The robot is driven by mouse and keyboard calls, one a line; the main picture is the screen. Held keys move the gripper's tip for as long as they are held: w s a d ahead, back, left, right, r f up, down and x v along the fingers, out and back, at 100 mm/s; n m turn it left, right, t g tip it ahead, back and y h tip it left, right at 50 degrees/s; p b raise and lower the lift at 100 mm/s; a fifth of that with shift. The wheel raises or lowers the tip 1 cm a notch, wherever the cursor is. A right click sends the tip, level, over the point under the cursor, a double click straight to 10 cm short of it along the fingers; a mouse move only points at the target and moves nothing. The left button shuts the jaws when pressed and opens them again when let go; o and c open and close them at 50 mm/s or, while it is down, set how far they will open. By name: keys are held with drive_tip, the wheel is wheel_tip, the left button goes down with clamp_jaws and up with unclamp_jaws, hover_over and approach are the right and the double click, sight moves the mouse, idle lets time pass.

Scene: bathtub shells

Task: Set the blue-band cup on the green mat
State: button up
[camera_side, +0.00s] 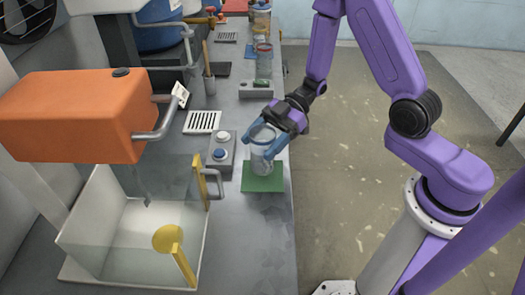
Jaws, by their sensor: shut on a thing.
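A clear cup with a blue band (262,150) is between the fingers of my gripper (264,136) in the side view. My gripper is shut on the cup near its upper part, and the fingers cover part of the band. The cup is upright. Its base appears over the rear half of the green mat (263,184); I cannot tell whether it touches the mat. The mat lies flat on the grey counter near the right edge.
A grey box with two buttons (221,153) stands left of the cup. A clear-walled bin with yellow parts (130,235) and an orange unit (80,115) fill the left. Another cup (264,62) stands further back. The counter in front of the mat is clear.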

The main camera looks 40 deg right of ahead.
sight(253, 162)
drive_tip(key=shift+f, duration=1.55)
drive_tip(key=shift+f, duration=0.15)
drive_tip(key=o, duration=1.3)
